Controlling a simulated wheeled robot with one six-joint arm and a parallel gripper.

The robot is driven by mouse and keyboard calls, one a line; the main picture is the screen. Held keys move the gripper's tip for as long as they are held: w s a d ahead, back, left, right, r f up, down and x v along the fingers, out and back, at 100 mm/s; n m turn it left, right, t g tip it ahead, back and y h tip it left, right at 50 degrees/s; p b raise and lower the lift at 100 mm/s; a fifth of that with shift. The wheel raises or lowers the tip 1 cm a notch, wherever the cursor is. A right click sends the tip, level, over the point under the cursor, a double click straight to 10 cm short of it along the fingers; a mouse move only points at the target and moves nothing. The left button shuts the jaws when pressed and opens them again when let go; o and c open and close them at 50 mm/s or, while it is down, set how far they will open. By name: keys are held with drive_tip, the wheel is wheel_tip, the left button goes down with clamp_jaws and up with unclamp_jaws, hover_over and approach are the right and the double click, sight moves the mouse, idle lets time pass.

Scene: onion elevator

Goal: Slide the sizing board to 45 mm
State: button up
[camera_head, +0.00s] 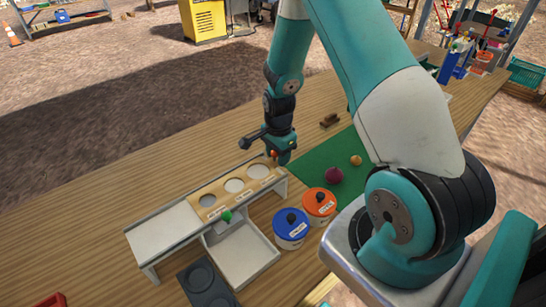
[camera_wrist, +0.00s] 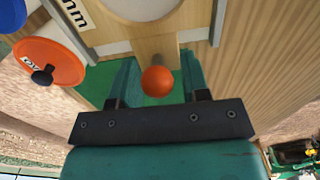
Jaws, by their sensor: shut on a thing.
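The sizing board (camera_head: 209,202) is a pale wooden strip with three round holes of different sizes. It lies in a white raised rack (camera_head: 163,228), towards the rack's right end. A wooden tab with an orange knob (camera_wrist: 158,82) sticks out from the board's right end. My gripper (camera_head: 281,158) is at that end, with its two teal fingers on either side of the tab and knob. It is shut on this handle. The wrist view shows part of one hole and a label ending in "mm" (camera_wrist: 75,13); its number is cut off.
A small green-topped piece (camera_head: 227,216) is at the rack's front edge, above a white tray (camera_head: 245,258). A blue pot (camera_head: 291,229) and an orange-lidded pot (camera_head: 319,205) stand right of the tray. A red onion (camera_head: 333,176) and yellow onion (camera_head: 356,160) lie on a green mat (camera_head: 312,176).

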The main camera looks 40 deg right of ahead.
drive_tip(key=shift+d, duration=0.45)
drive_tip(key=o, duration=1.1)
drive_tip(key=shift+d, duration=0.1)
drive_tip(key=shift+r, duration=0.1)
wheel_tip(320, 180, up, 6)
drive_tip(key=p, duration=0.4)
drive_tip(key=shift+p, duration=0.3)
